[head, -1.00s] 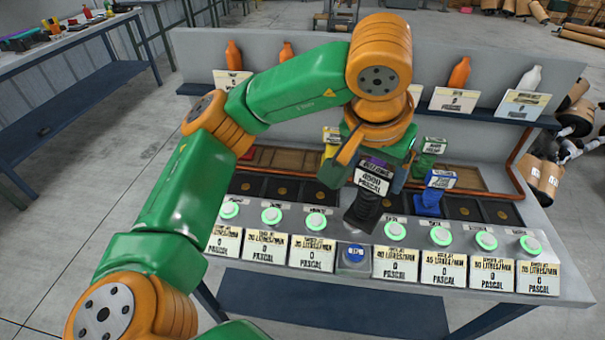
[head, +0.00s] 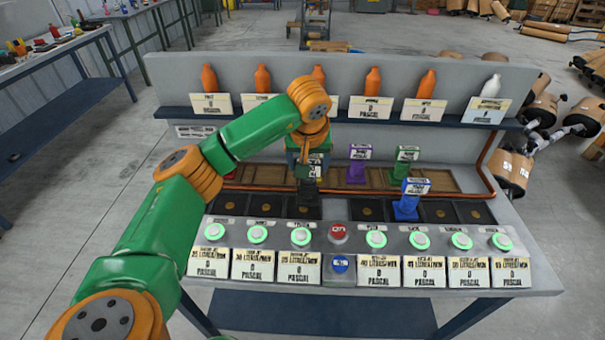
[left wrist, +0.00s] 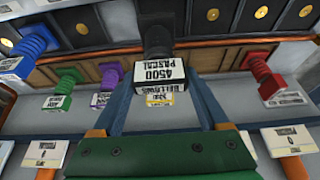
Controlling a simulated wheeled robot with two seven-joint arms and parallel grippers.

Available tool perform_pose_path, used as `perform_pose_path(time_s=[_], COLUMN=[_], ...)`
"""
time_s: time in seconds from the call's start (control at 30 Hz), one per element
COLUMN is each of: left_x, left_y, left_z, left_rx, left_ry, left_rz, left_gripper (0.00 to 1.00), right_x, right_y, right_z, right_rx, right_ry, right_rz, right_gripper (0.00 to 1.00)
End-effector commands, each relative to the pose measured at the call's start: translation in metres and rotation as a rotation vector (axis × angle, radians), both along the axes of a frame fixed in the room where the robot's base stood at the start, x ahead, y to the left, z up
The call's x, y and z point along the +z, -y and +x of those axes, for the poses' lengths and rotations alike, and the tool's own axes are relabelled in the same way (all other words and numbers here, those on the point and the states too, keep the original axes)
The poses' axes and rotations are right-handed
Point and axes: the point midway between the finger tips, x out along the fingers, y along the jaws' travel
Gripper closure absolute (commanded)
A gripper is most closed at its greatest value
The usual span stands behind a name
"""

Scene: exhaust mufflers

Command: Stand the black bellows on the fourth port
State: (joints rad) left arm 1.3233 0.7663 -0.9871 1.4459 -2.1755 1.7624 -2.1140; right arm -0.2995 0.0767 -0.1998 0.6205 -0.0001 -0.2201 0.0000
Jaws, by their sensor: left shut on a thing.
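The black bellows (head: 309,190) carries a white 4500 PASCAL tag and is upright at the row of dark ports, left of the middle in the head view. Its bottom hides part of the row, so I cannot tell whether it touches a port. It also shows in the left wrist view (left wrist: 158,42), tag towards the camera. My left gripper (head: 307,168) is above it, shut on its tagged top; the fingers also show in the left wrist view (left wrist: 165,98). A bare port (head: 367,210) with a copper-coloured centre lies to its right. My right gripper is not in view.
A blue bellows (head: 405,205) stands on a port to the right. Purple (head: 357,168), green (head: 403,170) and red (left wrist: 264,75) bellows stand in the wooden rack behind. Green-lit buttons (head: 376,239), a red button (head: 338,233) and a blue button (head: 340,264) line the front.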

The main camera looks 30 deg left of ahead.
Motion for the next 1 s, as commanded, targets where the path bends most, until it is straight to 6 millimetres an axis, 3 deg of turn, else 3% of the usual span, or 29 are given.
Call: perform_pose_path(time_s=[0.17,0.33,0.67,0.7,0.77,1.0], left_x=[-0.020,-0.047,-0.055,-0.055,-0.055,-0.053], left_y=[-0.018,-0.017,-0.017,-0.017,-0.017,-0.017], left_z=[0.001,0.001,0.002,0.002,0.002,0.002], left_rx=[0.002,-0.004,-0.002,-0.002,-0.002,-0.002], left_ry=[-0.002,0.000,0.003,0.002,0.002,0.002], left_rz=[-0.001,-0.001,-0.001,-0.002,-0.002,-0.002], left_gripper=[1.00,1.00,1.00,0.18,0.01,0.00], right_x=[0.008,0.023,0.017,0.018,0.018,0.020], right_y=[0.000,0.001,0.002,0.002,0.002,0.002], right_z=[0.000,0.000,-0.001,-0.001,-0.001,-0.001], right_rx=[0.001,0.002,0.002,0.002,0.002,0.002], right_ry=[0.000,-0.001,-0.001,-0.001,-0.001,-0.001], right_rz=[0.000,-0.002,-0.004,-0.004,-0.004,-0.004], right_gripper=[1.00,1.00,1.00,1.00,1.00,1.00])
